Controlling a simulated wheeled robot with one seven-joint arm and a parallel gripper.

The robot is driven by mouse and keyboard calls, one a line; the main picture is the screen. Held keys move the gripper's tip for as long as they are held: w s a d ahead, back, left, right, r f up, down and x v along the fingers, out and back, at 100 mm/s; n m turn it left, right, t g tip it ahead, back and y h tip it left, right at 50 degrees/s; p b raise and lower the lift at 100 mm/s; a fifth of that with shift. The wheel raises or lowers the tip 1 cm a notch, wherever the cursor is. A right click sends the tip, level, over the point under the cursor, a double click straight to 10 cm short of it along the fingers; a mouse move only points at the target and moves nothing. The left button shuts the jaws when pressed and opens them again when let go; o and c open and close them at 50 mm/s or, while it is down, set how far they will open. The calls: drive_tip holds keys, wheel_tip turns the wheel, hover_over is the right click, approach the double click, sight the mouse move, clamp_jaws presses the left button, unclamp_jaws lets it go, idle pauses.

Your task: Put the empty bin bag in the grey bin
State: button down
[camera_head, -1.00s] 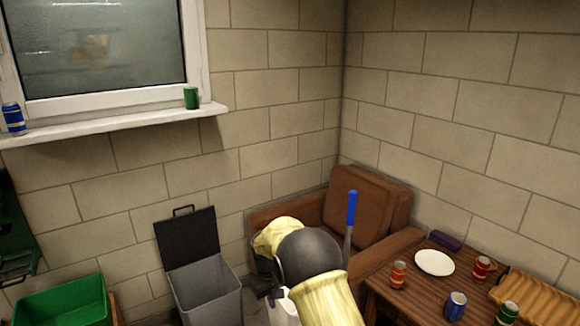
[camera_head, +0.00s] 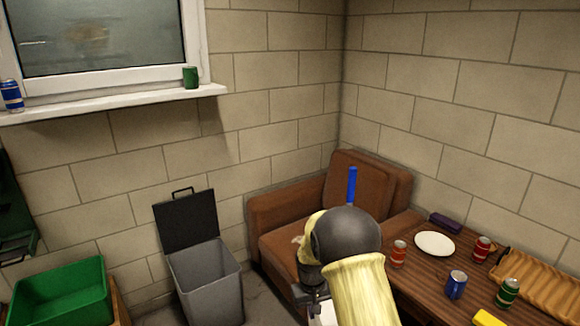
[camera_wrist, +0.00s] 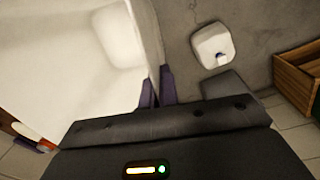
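The grey bin (camera_head: 208,290) stands on the floor against the wall, its black lid (camera_head: 186,222) swung up and open. My gripper (camera_head: 312,295) is low, right of the bin and in front of the armchair. A white, bag-like thing (camera_head: 326,316) hangs below it, mostly cut off by the frame. In the wrist view the white bag (camera_wrist: 70,70) fills the left side, with its inside showing. The purple finger pads of my gripper (camera_wrist: 157,90) are close together on the bag's edge. My forearm hides part of the scene.
A brown armchair (camera_head: 280,243) stands behind my arm. A wooden table (camera_head: 425,285) at right holds a plate (camera_head: 434,243), several cans and a tan tray. A green crate (camera_head: 62,295) is left of the bin. A white rounded object (camera_wrist: 212,45) shows in the wrist view.

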drive_tip(key=s+d+f+m+b, duration=0.3)
drive_tip(key=s+d+f+b, duration=0.1)
drive_tip(key=s+d+f, duration=0.3)
drive_tip(key=r+p, duration=0.3)
drive_tip(key=p, duration=0.3)
drive_tip(key=s+d+r+p, duration=0.1)
drive_tip(key=r+p, duration=0.3)
drive_tip(key=p, duration=0.3)
drive_tip(key=r+p, duration=0.3)
drive_tip(key=p, duration=0.4)
drive_tip(key=shift+s+d+r, duration=0.25)
drive_tip(key=shift+s, duration=0.05)
drive_tip(key=shift+f, duration=0.15)
drive_tip(key=s+f, duration=0.4)
drive_tip(key=f, duration=1.1)
drive_tip(key=shift+w, duration=0.1)
